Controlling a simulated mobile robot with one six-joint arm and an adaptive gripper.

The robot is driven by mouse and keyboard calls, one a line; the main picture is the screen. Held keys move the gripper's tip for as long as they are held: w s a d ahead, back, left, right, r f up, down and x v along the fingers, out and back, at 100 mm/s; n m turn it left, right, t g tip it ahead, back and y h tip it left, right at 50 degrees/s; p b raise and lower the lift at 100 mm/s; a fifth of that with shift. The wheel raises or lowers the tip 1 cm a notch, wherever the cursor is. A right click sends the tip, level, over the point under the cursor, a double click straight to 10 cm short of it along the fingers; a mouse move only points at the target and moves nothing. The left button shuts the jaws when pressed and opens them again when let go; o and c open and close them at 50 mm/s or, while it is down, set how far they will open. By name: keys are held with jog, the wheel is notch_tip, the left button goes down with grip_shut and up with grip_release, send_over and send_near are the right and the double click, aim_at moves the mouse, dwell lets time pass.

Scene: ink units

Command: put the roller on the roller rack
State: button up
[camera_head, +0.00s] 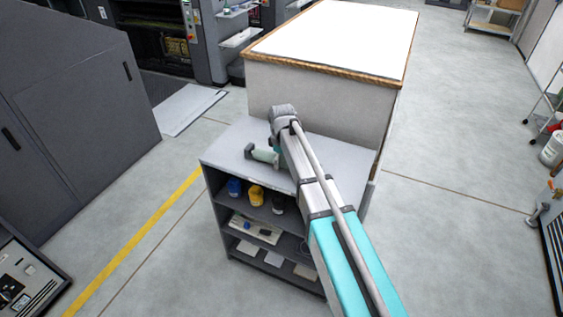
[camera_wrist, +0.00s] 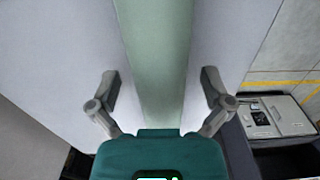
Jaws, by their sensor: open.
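The roller (camera_head: 265,156) is a pale green cylinder on the grey top of a shelf unit, partly hidden by my arm in the head view. In the wrist view the roller (camera_wrist: 155,50) runs from the top edge down to the teal gripper body. My gripper (camera_wrist: 160,82) is open, with one finger on each side of the roller and a visible gap on both sides. Whether anything touches the roller is hidden. I cannot make out a roller rack.
The shelf unit (camera_head: 226,150) holds blue, yellow and dark containers (camera_head: 256,195) on its upper shelf and flat items below. A large white-topped block (camera_head: 340,35) stands right behind it. Grey cabinets (camera_head: 75,110) stand at left.

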grip_shut()
dwell(0.4)
jog(key=shift+r, duration=0.15)
notch_tip(320, 180, up, 2)
jog(key=shift+r+p, duration=0.1)
jog(key=shift+p, duration=1.15)
jog(key=s+d+r+p, duration=0.4)
jog(key=s+r+p, duration=0.6)
jog(key=s, duration=0.3)
jog(key=shift+s+r, duration=0.2)
jog(key=shift+r, duration=0.05)
jog(key=shift+d, duration=0.1)
